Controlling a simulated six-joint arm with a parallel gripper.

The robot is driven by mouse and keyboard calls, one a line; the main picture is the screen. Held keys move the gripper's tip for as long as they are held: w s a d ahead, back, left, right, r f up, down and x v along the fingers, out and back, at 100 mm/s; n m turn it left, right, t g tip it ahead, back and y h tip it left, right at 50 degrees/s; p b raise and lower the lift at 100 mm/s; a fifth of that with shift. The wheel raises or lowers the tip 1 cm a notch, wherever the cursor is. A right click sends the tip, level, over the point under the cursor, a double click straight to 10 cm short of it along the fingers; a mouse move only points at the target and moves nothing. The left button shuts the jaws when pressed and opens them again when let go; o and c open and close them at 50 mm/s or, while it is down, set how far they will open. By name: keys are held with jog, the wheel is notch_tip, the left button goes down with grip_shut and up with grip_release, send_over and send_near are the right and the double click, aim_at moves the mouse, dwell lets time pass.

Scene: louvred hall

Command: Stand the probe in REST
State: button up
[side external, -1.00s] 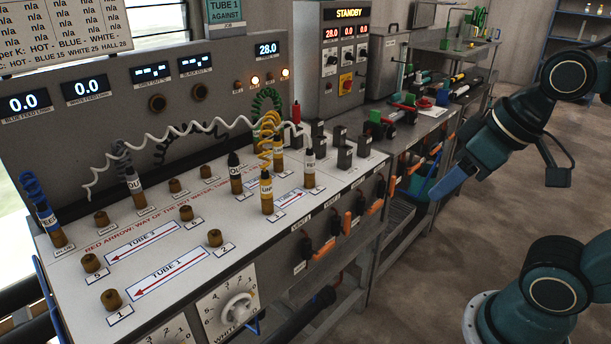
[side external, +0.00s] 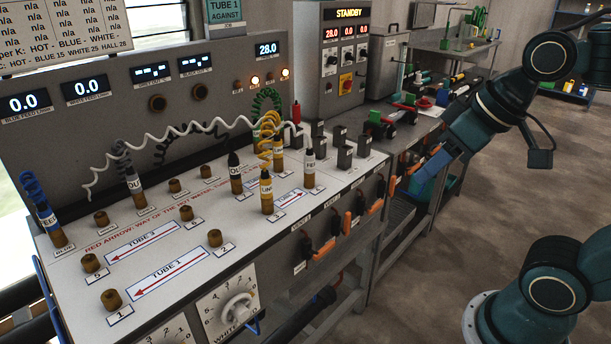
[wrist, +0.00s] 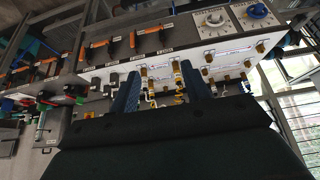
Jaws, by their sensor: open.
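My gripper (side external: 427,182) hangs at the right of the side view, beyond the right edge of the white-topped bench (side external: 165,238), clear of the plugs. In the wrist view its two blue fingers (wrist: 160,92) are spread apart with nothing held between them. A slim red upright piece (side external: 296,113) stands at the back of the bench near the green coiled cord; it may be the probe, but I cannot tell for sure. No label reading REST is legible in either view.
Plugs on coiled cords stand on the bench: blue (side external: 50,222), grey (side external: 134,187), black (side external: 234,172), yellow (side external: 266,190) and white (side external: 308,163). Bare brown sockets (side external: 112,300) stand at the front left. Black blocks (side external: 344,155) and orange-handled valves (side external: 322,250) line the right side.

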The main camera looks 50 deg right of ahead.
jog(key=w+d+r+t, duration=0.1)
jog(key=w+d+r, duration=0.15)
jog(key=w, duration=0.65)
jog(key=w+d+r+t, duration=0.1)
jog(key=w+d, duration=0.2)
jog(key=w, duration=0.7)
jog(key=w+d+r, duration=0.2)
jog(key=w+d, duration=0.1)
jog(key=w, duration=0.6)
jog(key=t, duration=0.3)
send_near(299, 111)
jog(key=shift+w+d+f, duration=0.1)
jog(key=shift+f, duration=0.2)
jog(key=shift+w, duration=0.1)
jog(key=shift+x, duration=3.8)
jog(key=shift+w+f, duration=0.35)
jog(key=shift+w, duration=0.25)
jog(key=shift+w+f, duration=0.15)
